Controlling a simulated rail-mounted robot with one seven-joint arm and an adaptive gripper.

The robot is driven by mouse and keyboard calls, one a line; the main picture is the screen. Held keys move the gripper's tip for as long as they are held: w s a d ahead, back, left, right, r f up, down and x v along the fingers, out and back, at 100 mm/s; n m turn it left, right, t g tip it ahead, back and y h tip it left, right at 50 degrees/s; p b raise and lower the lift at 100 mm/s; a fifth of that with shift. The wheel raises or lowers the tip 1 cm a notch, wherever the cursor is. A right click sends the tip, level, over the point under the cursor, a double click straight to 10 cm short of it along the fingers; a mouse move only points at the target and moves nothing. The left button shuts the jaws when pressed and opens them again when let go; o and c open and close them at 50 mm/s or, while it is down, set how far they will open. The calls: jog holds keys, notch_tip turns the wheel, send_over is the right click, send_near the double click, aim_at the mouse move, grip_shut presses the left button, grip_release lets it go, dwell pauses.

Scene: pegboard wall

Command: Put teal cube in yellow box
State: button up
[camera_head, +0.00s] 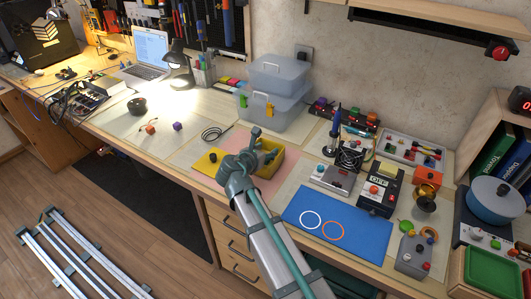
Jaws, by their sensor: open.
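The yellow box (205,164) stands on a pink mat near the front edge of the workbench. My arm reaches up from the bottom of the picture and covers the middle of the box. My gripper (264,145) is open over the box's right part. Its dark fingers hide some of the inside. I cannot make out the teal cube; it may be hidden by my arm or gripper.
Translucent bins (273,100) stand behind the box. A blue mat (345,236) with two rings and several electronic devices lie to the right. A small purple cube (178,126) and a black cable coil (214,133) lie to the left. Bare bench lies between them.

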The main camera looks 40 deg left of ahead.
jog(key=v, duration=1.2)
jog(key=shift+r, duration=0.15)
jog(key=shift+a, duration=0.1)
